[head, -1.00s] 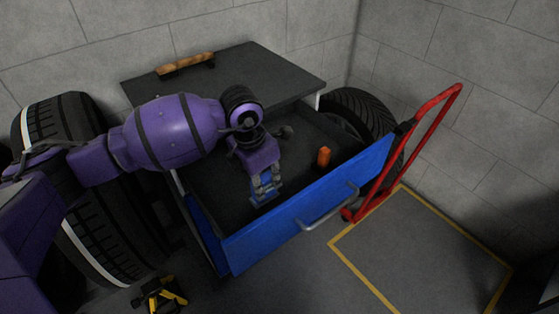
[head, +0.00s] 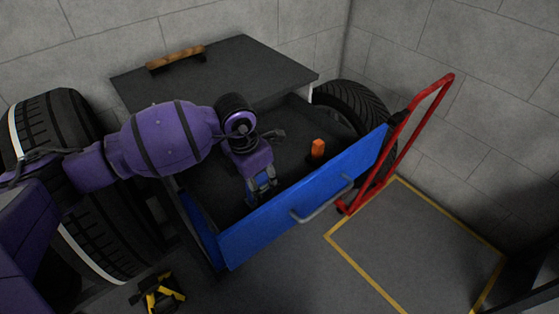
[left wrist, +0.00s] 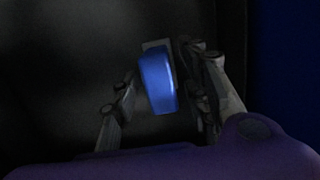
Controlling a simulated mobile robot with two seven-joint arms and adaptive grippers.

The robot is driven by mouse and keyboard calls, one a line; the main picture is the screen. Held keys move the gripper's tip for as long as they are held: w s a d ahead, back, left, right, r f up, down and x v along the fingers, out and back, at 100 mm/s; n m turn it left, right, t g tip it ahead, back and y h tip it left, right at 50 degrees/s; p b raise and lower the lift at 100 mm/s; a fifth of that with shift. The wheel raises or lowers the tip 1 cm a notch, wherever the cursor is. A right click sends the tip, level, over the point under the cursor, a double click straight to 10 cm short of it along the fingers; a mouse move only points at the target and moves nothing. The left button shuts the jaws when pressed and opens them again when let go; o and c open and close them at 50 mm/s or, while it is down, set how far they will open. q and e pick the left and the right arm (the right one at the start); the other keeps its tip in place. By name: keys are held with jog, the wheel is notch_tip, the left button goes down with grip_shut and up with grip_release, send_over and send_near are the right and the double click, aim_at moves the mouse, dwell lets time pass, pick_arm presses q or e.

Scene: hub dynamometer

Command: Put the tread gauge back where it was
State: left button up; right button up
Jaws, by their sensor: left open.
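A small blue and grey object, which looks like the tread gauge (left wrist: 157,80), is between the fingers of my left gripper (left wrist: 170,85) in the left wrist view. The gripper is open, with its fingers on either side of the gauge. In the head view my left gripper (head: 261,190) points down into the open blue-fronted drawer (head: 285,215), near the front panel. Only a bit of blue shows between its fingers there. Whether the gauge rests on the drawer floor I cannot tell. My right gripper is not identifiable.
An orange object (head: 318,149) stands in the drawer to the right of my gripper. A dark cabinet top (head: 225,75) with a wooden-handled item (head: 175,57) is behind. Tyres flank the cabinet.

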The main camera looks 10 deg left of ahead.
pick_arm(q)
notch_tip(320, 180, up, 12)
jog(key=s+a, duration=0.1)
jog(key=shift+s, duration=0.25)
jog(key=shift+r, duration=0.1)
dwell(0.4)
dwell(0.5)
